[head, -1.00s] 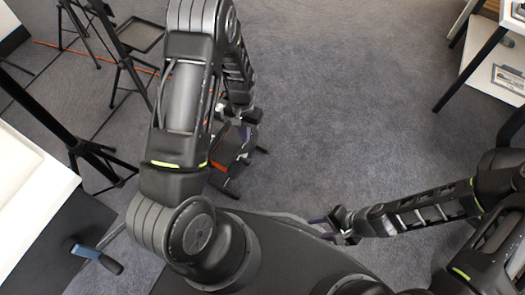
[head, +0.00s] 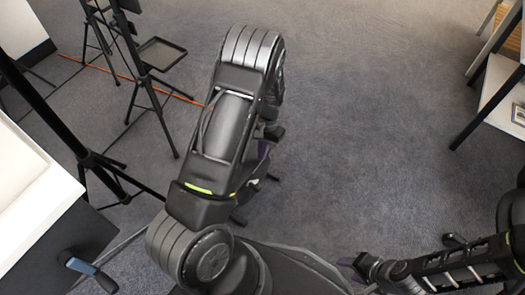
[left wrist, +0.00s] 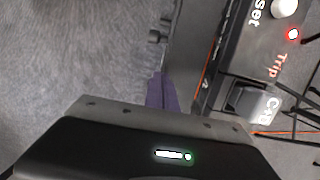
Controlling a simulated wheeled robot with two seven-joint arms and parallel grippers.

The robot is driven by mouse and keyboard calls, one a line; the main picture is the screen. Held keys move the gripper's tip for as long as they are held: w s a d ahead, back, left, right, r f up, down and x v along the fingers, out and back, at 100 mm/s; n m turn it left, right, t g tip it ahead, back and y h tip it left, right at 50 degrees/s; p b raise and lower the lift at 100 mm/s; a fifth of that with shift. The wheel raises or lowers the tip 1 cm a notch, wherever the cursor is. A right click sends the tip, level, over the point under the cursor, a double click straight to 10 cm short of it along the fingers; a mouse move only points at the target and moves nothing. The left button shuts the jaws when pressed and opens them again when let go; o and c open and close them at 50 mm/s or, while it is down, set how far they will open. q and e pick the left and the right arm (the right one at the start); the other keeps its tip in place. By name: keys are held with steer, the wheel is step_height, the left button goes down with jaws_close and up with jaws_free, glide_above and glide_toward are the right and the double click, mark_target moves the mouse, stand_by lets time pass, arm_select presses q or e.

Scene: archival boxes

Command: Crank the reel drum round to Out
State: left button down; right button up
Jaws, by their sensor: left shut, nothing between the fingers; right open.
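My left gripper (left wrist: 160,94) shows in the left wrist view as purple fingers, closed and empty. They are beside a dark panel (left wrist: 240,62) marked "set" and "Trip", with a lit red lamp (left wrist: 293,34) and a pale knob (left wrist: 284,8). In the head view my left arm mostly hides that gripper (head: 262,150). A blue-handled crank or lever (head: 82,266) is on a dark surface at lower left, away from both grippers. I cannot tell whether it belongs to the reel drum. No drum or "Out" mark is recognisable. My right gripper (head: 354,266) is open at the bottom right.
A white-topped table or case (head: 30,185) is at the left edge. Black tripod stands (head: 95,160) and a small tray (head: 162,53) are at upper left. A shelf unit (head: 505,90) stands at upper right. The grey carpet (head: 390,130) between is clear.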

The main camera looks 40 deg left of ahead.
mark_target(249, 178)
arm_select(q)
steer(key=s+f+b, duration=0.2)
steer(key=s+f, duration=0.2)
steer(key=f, duration=0.4)
steer(key=shift+s+f+b, duration=0.15)
steer(key=shift+s+b, duration=0.2)
steer(key=shift+s+f+t, duration=0.1)
steer(key=shift+s+t, duration=0.25)
steer(key=shift+t, duration=0.05)
